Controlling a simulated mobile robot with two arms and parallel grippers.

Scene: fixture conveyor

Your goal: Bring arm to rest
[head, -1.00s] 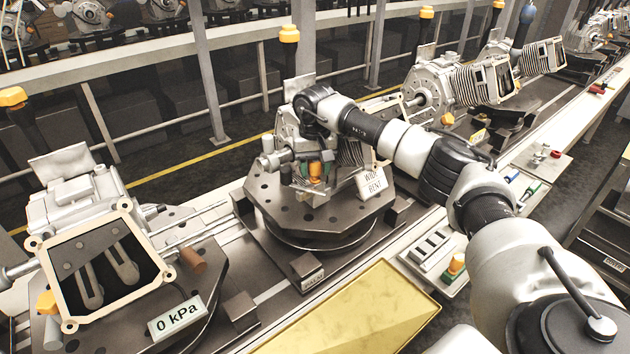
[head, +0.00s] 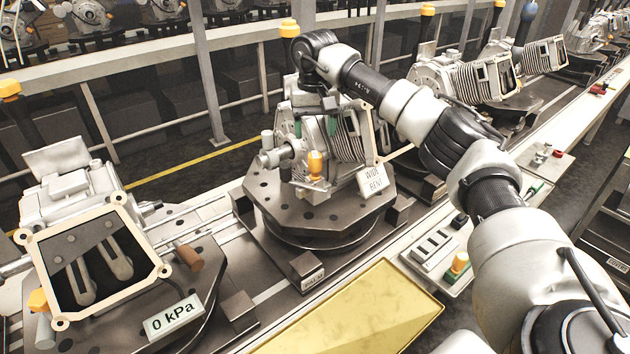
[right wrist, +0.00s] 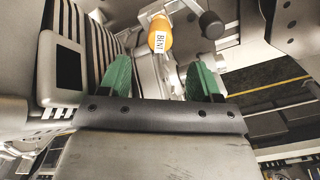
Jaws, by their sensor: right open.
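My right gripper (head: 315,126), with green fingers, is open and empty. In the head view it points down above an orange knob (head: 315,163) on the engine unit (head: 338,135). In the right wrist view the green fingers (right wrist: 158,66) stand apart. The orange knob (right wrist: 160,36), with a small white label, shows beyond them, with no finger touching it. My right arm reaches in from the lower right, over the conveyor. My left gripper is not in view.
The engine unit sits on a round dark fixture (head: 315,215) with a white placard (head: 372,182). At left is another unit (head: 70,185) with a 0 kPa sign (head: 173,317). A yellow tray (head: 365,310) and a button panel (head: 440,250) lie in front. More engines (head: 480,80) stand at right.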

